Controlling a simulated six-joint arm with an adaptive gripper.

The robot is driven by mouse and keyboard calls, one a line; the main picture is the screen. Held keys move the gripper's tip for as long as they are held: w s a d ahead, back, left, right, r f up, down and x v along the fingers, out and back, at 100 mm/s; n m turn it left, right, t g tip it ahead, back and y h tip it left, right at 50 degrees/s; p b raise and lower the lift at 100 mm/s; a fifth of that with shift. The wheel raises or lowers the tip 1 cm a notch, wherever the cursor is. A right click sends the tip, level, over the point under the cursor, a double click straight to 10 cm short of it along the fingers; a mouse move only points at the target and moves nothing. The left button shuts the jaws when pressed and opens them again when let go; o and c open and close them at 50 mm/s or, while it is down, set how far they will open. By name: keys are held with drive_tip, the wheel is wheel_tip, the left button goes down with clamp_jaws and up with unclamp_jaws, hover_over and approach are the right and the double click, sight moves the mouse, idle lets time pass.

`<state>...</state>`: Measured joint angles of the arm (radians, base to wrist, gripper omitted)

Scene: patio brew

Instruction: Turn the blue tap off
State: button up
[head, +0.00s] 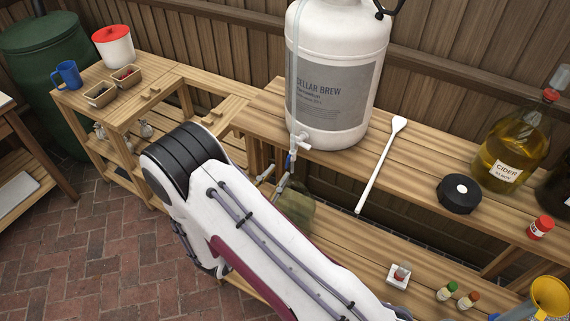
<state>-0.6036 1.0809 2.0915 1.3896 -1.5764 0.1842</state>
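The large white CELLAR BREW vessel (335,60) stands on the wooden bench. A white tap (300,141) sits low on its front, with a small blue part (290,159) just below. My gripper (279,176) is mostly hidden behind my white arm. Two grey fingertips show just below and left of the blue part, with a gap between them. They look apart and empty, close to the tap; contact cannot be told. An olive-green glass vessel (296,206) shows below the tap, partly covered by my arm. Whether liquid runs is too small to tell.
A white paddle (382,160), black round lid (459,194) and cider jug (510,145) are right of the vessel. Small bottles (446,291) and a yellow funnel (548,296) are at lower right. A blue mug (67,74) and red-lidded pot (113,46) are at left.

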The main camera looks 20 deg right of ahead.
sight(287, 162)
drive_tip(key=shift+x, duration=2.7)
clamp_jaws()
